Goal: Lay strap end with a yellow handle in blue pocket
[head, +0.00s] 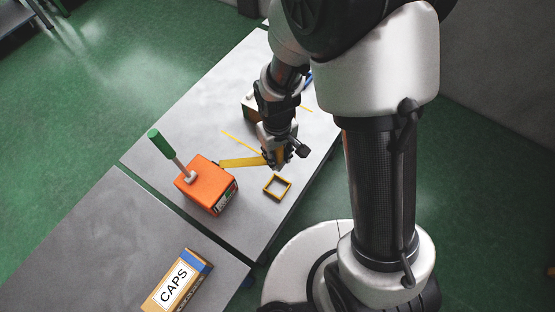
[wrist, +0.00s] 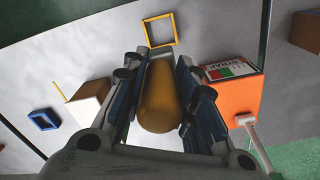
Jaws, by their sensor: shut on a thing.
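My gripper (head: 281,160) is shut on the yellow handle (wrist: 160,102), an amber cylinder lying between the two fingers in the wrist view. In the head view a flat yellow strap (head: 240,162) runs from the orange box (head: 206,183) to my gripper. The blue pocket (wrist: 44,120) is a small open square frame, at the left in the wrist view. In the head view only a bit of blue (head: 309,80) shows behind my arm. My gripper is apart from the blue pocket, on the orange box's side of it.
A yellow square frame (head: 277,187) lies near my gripper. The orange box bears a green-handled lever (head: 162,146). A brown box with a pale top (wrist: 88,103) stands between my gripper and the blue pocket. A CAPS box (head: 177,284) lies on the nearer table, across a gap.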

